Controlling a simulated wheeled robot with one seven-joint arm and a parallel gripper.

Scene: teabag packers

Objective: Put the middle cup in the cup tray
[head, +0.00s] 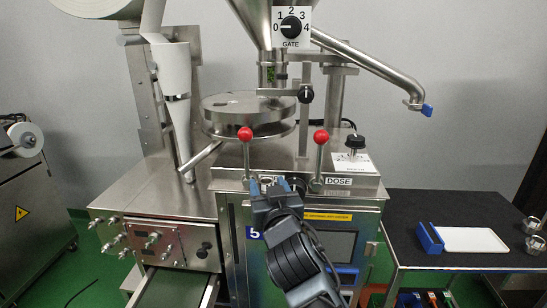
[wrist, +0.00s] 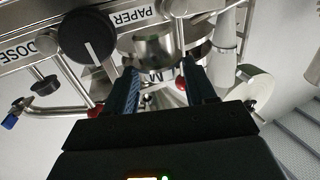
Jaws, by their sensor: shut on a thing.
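My gripper (head: 269,186) is in front of the machine's front panel, seen from behind. In the wrist view my gripper (wrist: 162,75) has its fingers a little apart, with a shiny metal cup (wrist: 153,48) at their tips. I take it to be the middle cup; in the head view my gripper hides it. A flat white tray (head: 475,240) lies on the black side table at right, with a blue holder (head: 430,238) against its left end. I cannot tell which is the cup tray. Two metal cups (head: 533,232) stand on the table's right edge.
The machine's red-knobbed levers (head: 245,134), (head: 321,137) stand just above my gripper, and black dials are close beside it. A round metal drum (head: 248,112) is behind them. A steel chute (head: 370,65) slopes toward the side table (head: 440,208), whose back area is clear.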

